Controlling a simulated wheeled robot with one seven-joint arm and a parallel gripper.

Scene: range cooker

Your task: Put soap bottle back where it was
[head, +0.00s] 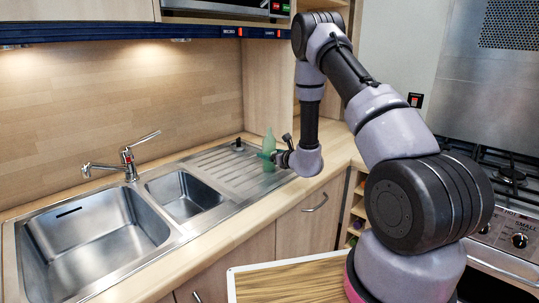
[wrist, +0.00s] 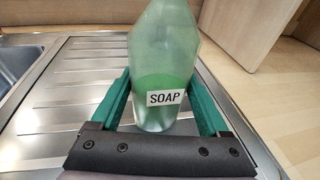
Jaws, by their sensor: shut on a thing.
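The soap bottle (wrist: 162,65) is pale translucent green with a white SOAP label, and stands upright between my gripper's green fingers in the wrist view. In the head view the soap bottle (head: 269,143) shows over the right part of the drainboard (head: 222,165). My gripper (wrist: 165,105) is shut on the bottle low on its body. In the head view my gripper (head: 272,156) reaches it from the right.
A large sink basin (head: 95,240) and a smaller basin (head: 184,195) lie left of the drainboard, with a tap (head: 128,162) behind them. A small dark object (head: 238,145) is at the drainboard's back edge. A gas cooker (head: 510,180) stands at right. Most of the drainboard is clear.

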